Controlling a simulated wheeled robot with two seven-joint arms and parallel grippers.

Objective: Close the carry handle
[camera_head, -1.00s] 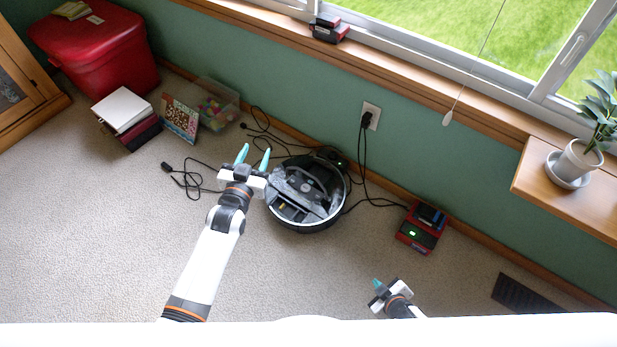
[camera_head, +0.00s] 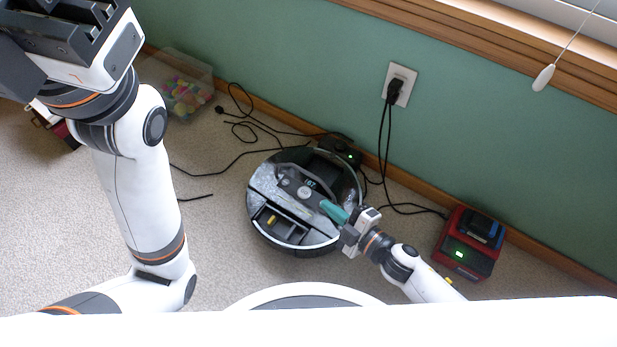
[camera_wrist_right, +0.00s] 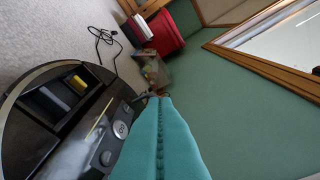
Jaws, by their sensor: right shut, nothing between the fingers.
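The round robot vacuum (camera_head: 262,213) sits on the carpet by its dock. A grey curved bar (camera_head: 300,172), which looks like the carry handle, arches over its top; I cannot tell its exact angle. My right gripper (camera_head: 328,208) is shut and empty, its teal fingers over the vacuum's right part, close to the top. I cannot tell whether they touch it. In the right wrist view the shut fingers (camera_wrist_right: 160,98) hide part of the vacuum (camera_wrist_right: 55,115) and the handle. My left gripper's dark body (camera_head: 85,40) is large at the upper left, its fingers not visible.
The dock (camera_head: 342,150) stands against the wall behind the vacuum. Black cables (camera_head: 245,130) lie on the carpet and hang from the outlet (camera_head: 398,84). A red charger (camera_head: 466,246) is at the right. A clear bin (camera_head: 178,88) stands behind the left arm.

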